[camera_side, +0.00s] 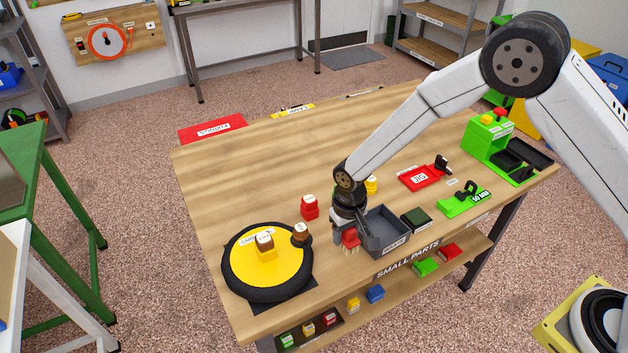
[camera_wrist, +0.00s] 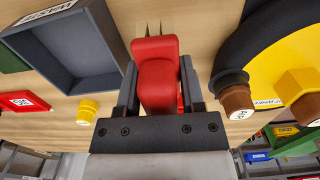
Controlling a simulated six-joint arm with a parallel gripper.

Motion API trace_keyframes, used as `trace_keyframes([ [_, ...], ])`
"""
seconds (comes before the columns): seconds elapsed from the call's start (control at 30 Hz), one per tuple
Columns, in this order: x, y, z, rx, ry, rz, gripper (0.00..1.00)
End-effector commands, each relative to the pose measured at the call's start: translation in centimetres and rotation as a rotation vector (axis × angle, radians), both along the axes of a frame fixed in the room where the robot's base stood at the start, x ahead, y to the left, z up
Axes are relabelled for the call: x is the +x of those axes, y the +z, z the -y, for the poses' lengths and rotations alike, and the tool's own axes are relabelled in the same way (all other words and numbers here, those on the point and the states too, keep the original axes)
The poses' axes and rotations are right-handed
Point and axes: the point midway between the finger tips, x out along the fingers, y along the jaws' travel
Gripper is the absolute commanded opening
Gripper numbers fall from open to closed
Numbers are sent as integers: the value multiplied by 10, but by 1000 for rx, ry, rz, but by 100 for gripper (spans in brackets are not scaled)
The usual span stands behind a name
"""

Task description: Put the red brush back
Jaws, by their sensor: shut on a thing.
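The red brush (camera_side: 351,238) is between the jaws of my gripper (camera_side: 350,232), which is shut on it. In the side view it hangs over the table just left of the grey tray, with pale bristles pointing down. I cannot tell whether the bristles touch the table. In the wrist view the red brush (camera_wrist: 156,75) fills the space between the two dark fingers of my gripper (camera_wrist: 159,88). Part of its handle is hidden by the gripper.
The open grey tray (camera_side: 408,233) is close on the right. A yellow round turntable (camera_side: 290,273) with a black rim stands left, bearing brown-topped pieces. A red piece (camera_side: 309,208) and a yellow piece (camera_side: 371,183) stand nearby. The table's back left is mostly clear.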

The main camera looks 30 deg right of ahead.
Motion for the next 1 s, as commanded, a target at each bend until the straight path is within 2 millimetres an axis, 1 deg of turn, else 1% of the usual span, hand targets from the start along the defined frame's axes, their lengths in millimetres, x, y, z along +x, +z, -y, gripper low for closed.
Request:
trace_keyframes([
  [0.07, 3, -5, -1, -1, 0, -1, 0],
  [0.33, 3, -31, -1, 0, 0, -1, 0],
  [0.83, 3, -37, -1, 0, 0, 0, 0],
  [0.87, 3, -38, -1, 0, 0, -1, 53],
  [0.9, 3, -37, -1, 0, 0, 0, 65],
  [0.97, 3, -37, -1, 0, 0, 0, 84],
  [1.0, 3, -37, -1, 0, 0, 0, 85],
])
